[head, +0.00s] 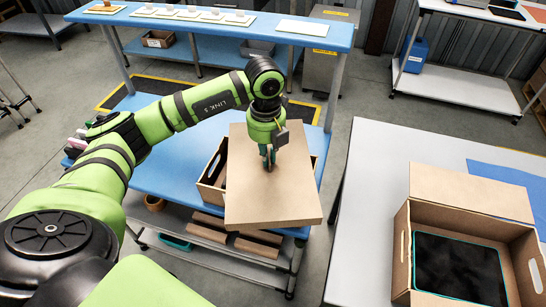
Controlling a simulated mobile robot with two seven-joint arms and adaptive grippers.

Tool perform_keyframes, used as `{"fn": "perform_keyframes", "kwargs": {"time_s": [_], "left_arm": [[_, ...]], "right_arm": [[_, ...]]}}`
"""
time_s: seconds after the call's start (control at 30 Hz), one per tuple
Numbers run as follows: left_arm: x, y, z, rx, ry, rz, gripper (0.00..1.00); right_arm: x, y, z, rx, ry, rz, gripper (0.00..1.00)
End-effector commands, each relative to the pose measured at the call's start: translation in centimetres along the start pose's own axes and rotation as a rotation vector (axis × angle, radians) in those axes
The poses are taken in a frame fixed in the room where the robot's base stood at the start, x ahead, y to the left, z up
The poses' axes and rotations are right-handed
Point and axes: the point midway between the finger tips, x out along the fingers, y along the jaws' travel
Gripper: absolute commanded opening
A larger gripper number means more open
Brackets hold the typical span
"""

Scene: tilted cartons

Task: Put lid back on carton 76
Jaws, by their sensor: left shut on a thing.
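My left gripper (269,158) points down and is shut on a flat tan lid (275,205). The lid looks roughly level, above the near side of the blue workbench. A cardboard carton (209,187) with a hand hole stands partly hidden behind the lid. Whether they touch cannot be told. Another open carton (400,256) stands at the right on a pale table, with a dark, teal-edged item inside and a tan panel at its back. No number 76 is readable on either carton. My right gripper is out of view.
The blue workbench (185,133) has a lower shelf with brown blocks. The pale table (361,200) is clear at its left, with a blue mat (519,186) at its right. A second blue bench (230,24) with small items stands at the back.

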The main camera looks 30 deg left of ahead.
Motion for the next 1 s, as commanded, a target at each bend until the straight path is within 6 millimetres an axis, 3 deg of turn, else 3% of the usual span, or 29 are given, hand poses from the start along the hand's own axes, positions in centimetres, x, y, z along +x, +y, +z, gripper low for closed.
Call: {"fn": "perform_keyframes", "kwargs": {"time_s": [0.3, 0.5, 0.7, 1.0], "left_arm": [[-0.3, 1.5, 2.5, -0.782, -0.012, 0.002, 0.0], [-0.2, 2.2, 3.4, -1.096, -0.02, 0.001, 0.0], [-0.1, 2.4, 3.7, -1.207, -0.022, -0.001, 0.0], [1.1, 2.4, 3.7, -1.21, -0.022, 0.0, 0.0]], "right_arm": [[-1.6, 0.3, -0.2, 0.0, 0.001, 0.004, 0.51], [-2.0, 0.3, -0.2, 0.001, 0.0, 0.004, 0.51], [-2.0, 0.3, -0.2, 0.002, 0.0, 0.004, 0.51], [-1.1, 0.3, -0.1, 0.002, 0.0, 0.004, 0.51]]}}
